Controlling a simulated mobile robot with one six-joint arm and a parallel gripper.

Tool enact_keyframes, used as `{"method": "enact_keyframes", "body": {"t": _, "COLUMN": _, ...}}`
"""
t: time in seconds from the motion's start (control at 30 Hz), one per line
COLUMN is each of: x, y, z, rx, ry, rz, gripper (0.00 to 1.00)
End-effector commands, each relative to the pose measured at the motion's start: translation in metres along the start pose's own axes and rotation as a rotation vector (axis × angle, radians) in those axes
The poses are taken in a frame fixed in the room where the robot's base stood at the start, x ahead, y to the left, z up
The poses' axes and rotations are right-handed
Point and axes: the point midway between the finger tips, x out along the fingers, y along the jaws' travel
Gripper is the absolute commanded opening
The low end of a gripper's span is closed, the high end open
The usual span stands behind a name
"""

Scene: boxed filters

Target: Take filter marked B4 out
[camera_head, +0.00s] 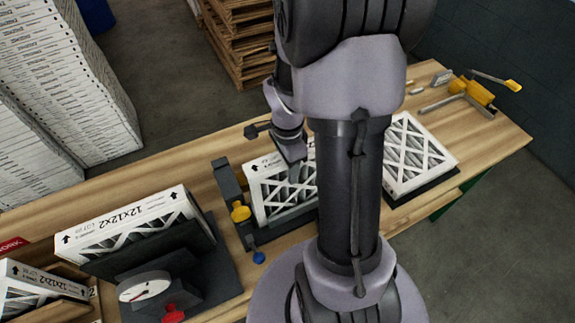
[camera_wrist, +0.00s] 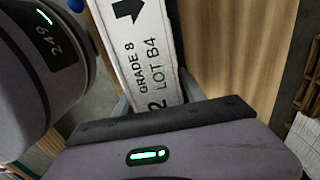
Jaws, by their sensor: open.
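A white boxed filter (camera_wrist: 150,60) fills the top middle of the wrist view, its edge printed "GRADE 8" and "LOT B4". In the head view, the filter under my gripper (camera_head: 268,195) stands upright in a dark holder (camera_head: 228,186) with a yellow knob; its B4 mark is not readable there. My gripper (camera_wrist: 158,100) is open, with a finger at each side of the filter's narrow edge. In the head view my gripper (camera_head: 292,150) is at the filter's top edge, and my arm hides the filter's right part. Contact between fingers and filter cannot be told.
A 12x12x2 filter (camera_head: 130,232) stands on a dark scale (camera_head: 205,285) at left; another filter (camera_head: 40,280) is at the far left. A filter (camera_head: 412,155) lies on a dark base at right. A yellow-handled tool (camera_head: 480,92) lies on the bench (camera_head: 150,168).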

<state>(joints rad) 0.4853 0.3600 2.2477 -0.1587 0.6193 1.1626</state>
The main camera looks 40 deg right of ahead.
Motion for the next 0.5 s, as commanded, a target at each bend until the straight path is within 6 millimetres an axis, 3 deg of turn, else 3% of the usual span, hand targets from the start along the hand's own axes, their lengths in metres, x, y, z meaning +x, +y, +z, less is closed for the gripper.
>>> {"method": "enact_keyframes", "body": {"t": 0.5, "x": -0.045, "y": 0.0, "z": 0.0, "rx": 0.0, "ry": 0.0, "rz": -0.001, "gripper": 0.48}}
